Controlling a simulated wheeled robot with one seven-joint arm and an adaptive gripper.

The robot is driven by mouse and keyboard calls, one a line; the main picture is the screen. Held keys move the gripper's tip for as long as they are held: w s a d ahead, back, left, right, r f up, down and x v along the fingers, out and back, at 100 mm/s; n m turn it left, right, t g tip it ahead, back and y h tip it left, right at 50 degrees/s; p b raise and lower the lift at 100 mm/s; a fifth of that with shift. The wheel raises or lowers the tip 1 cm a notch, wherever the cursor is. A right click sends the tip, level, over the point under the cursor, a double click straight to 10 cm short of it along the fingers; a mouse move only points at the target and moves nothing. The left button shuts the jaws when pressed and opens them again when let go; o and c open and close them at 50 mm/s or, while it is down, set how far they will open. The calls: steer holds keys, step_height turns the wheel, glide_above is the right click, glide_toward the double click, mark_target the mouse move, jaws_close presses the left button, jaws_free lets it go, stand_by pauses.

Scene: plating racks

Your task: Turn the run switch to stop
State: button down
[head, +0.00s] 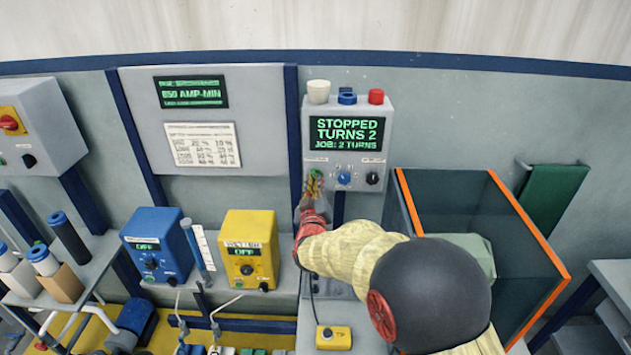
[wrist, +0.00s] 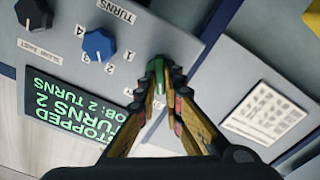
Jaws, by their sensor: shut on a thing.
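The control box (head: 349,112) on the wall has a green-lit display (head: 347,133) reading "STOPPED, TURNS 2, JOB: 2 TURNS". My gripper (head: 314,188) reaches the lower left of its panel. In the wrist view, which is turned upside down, my gripper (wrist: 161,75) is shut on a small green switch (wrist: 158,68) on the panel face. The fingers cover most of this switch and its lettering, so its setting cannot be read. The blue turns knob (head: 344,178) and a black knob (head: 372,178) sit to its right.
A white cup (head: 318,91), a blue ring and a red cylinder (head: 376,96) stand on top of the box. An orange-edged glass tank (head: 533,225) is close to the right of my arm. Blue and yellow (head: 249,250) supply units stand on the lower left shelf.

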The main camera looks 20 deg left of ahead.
steer(key=shift+n, duration=0.6)
steer(key=c, duration=1.9)
jaws_free()
steer(key=shift+s, duration=0.1)
steer(key=v, duration=1.1)
steer(key=shift+s+d, duration=0.2)
steer(key=shift+s, duration=0.2)
